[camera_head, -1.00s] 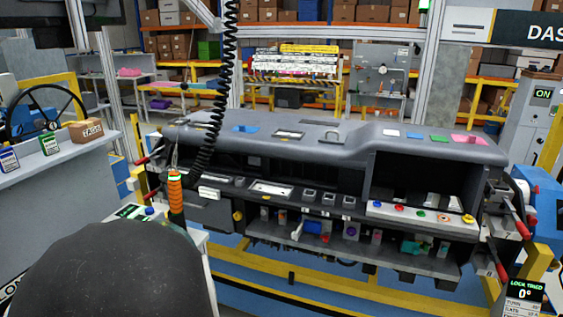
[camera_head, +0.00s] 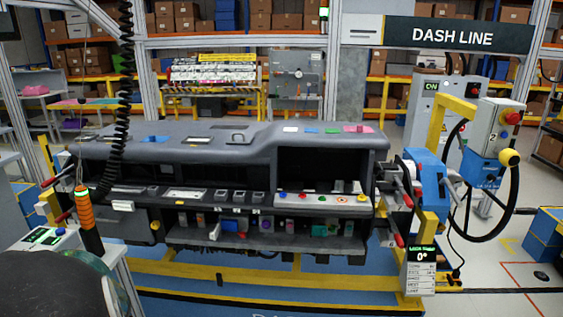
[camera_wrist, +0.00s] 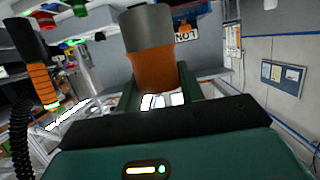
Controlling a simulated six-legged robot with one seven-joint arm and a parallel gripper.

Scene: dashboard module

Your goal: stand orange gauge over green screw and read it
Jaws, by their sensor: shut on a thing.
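My gripper (camera_wrist: 158,95) is shut on the orange gauge (camera_wrist: 153,70), a stout cylinder with an orange lower part and a dark grey upper part, in the wrist view. The gauge does not show in the head view, and its reading face is hidden. In the head view, a pale strip (camera_head: 290,199) in the dashboard's right opening bears several small coloured round parts. One is green (camera_head: 322,199); it is too small to tell whether it is the green screw. My gripper is not seen over this strip.
The dark dashboard (camera_head: 215,150) stands on a yellow frame. An orange tool (camera_head: 86,212) hangs at its left by a black coiled cord (camera_head: 124,90). A display reading 0° (camera_head: 422,258) and a blue clamp unit (camera_head: 430,180) stand at its right.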

